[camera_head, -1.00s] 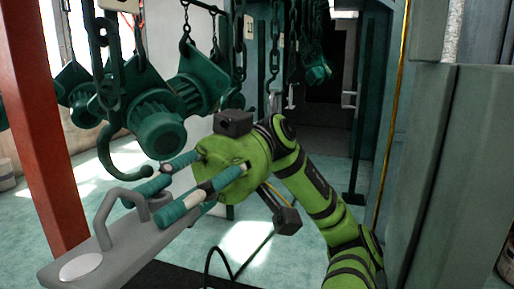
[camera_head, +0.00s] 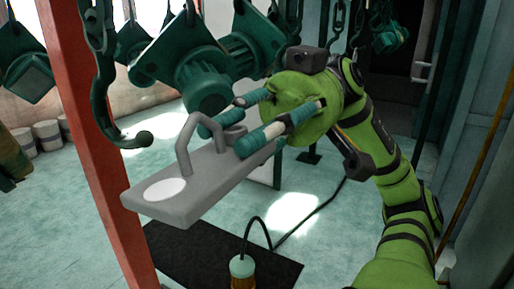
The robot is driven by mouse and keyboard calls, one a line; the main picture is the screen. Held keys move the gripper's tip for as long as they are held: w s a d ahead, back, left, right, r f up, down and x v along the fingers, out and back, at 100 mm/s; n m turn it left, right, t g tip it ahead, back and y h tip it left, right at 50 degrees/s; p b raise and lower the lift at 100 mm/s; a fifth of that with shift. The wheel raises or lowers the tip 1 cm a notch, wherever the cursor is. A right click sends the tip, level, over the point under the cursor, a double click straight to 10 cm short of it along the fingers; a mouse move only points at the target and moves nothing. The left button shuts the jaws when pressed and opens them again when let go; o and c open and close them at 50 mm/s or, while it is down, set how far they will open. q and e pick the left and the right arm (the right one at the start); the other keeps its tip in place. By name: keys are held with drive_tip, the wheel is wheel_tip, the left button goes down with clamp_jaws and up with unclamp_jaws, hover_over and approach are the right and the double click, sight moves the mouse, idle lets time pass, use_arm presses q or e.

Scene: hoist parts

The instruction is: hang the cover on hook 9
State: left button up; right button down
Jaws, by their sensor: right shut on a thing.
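The cover (camera_head: 205,188) is a flat grey slab with a raised loop handle (camera_head: 188,142) and a white oval patch. My right gripper (camera_head: 222,137) has its teal fingers closed on it near its far end. The cover is held in the air, roughly level. A dark green hook (camera_head: 128,140) hangs on a chain at the left, its tip left of the loop handle and apart from it in the picture. No number is readable, so I cannot tell whether it is hook 9. My left gripper is not in view.
Green hoist bodies (camera_head: 205,82) hang close behind the cover. A red post (camera_head: 88,130) stands at the left, partly behind the cover's near end. A black mat (camera_head: 190,258) lies on the floor below, with a cylindrical lamp-like object (camera_head: 242,268) and a cable.

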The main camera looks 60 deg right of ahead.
drive_tip(key=shift+w+a+b, duration=0.15)
drive_tip(key=shift+w+b, duration=0.25)
drive_tip(key=shift+w, duration=0.25)
drive_tip(key=shift+w+f+b, duration=0.15)
drive_tip(key=shift+w+b, duration=0.25)
drive_tip(key=shift+w, duration=0.25)
drive_tip(key=shift+w+r+p, duration=0.2)
drive_tip(key=shift+r+p, duration=0.05)
drive_tip(key=shift+p, duration=0.2)
use_arm(q)
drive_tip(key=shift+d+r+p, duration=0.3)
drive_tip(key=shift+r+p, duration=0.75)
drive_tip(key=shift+p, duration=0.25)
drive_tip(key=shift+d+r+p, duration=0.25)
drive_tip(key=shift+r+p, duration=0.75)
drive_tip(key=shift+p, duration=0.3)
use_arm(e)
drive_tip(key=w+f, duration=0.2)
drive_tip(key=w, duration=0.5)
drive_tip(key=shift+a+f+n, duration=0.3)
drive_tip(key=shift+n, duration=0.1)
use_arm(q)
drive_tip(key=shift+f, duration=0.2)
use_arm(e)
drive_tip(key=shift+f, duration=0.2)
use_arm(q)
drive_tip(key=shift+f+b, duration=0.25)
drive_tip(key=shift+b, duration=0.2)
use_arm(e)
drive_tip(key=shift+f, duration=0.2)
